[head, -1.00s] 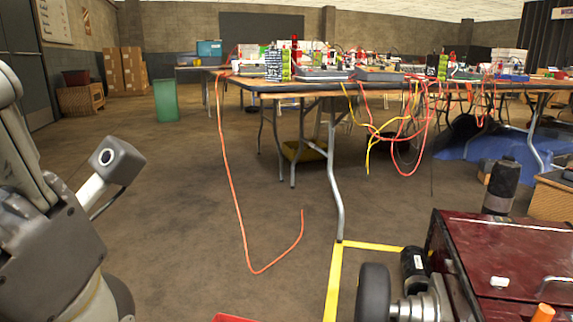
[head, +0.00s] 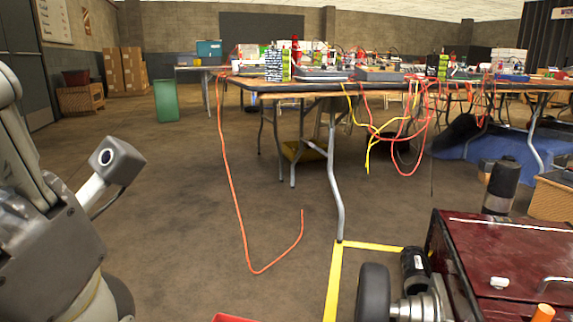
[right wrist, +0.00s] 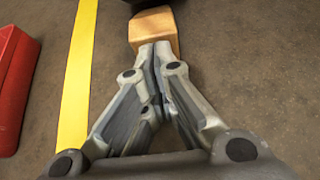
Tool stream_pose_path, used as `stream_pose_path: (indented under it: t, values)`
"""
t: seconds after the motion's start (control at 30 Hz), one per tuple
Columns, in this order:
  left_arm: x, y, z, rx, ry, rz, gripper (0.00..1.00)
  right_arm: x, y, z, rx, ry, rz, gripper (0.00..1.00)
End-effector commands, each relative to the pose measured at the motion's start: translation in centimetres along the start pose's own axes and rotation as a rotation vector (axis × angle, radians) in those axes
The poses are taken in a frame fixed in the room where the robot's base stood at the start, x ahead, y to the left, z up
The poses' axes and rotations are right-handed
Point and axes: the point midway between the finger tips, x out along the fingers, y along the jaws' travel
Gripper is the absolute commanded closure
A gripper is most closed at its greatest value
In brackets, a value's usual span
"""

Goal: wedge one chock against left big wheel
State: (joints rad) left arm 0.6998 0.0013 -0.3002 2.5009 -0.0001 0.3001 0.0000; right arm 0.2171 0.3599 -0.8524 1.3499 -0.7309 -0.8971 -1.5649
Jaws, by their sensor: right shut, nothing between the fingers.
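A black wheel (head: 373,293) stands at the left side of a dark red machine (head: 500,255) in the head view. In the right wrist view the dark underside of a wheel (right wrist: 165,4) shows at the top edge. A tan wooden chock (right wrist: 153,28) lies on the floor just below it, and its far end meets or lies under the dark edge; contact there is unclear. My right gripper (right wrist: 156,47) is shut and empty, its fingertips at the near face of the chock. My left arm shows in the head view, but its fingers do not.
Yellow floor tape (head: 334,285) runs beside the machine and also shows in the right wrist view (right wrist: 76,90). A red object (right wrist: 14,85) lies left of it. A cluttered table (head: 285,88) with hanging cables stands ahead. An orange cable (head: 236,205) trails on open floor.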

Motion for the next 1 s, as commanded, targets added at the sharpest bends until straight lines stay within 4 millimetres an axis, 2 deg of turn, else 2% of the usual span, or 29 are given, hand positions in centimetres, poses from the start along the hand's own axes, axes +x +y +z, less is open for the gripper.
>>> stream_pose_path:
  t: [0.77, 1.0]
  values:
    - [0.0, 0.0, 0.1, -0.001, -0.001, -0.002, 0.6, 1.0, 0.0, 0.6, 0.0, 0.0, 0.0, 1.0]
    - [1.4, -0.3, 0.6, -0.001, -0.001, -0.002, 0.6, -0.4, 0.0, 0.9, -0.001, 0.002, 0.0, 1.0]
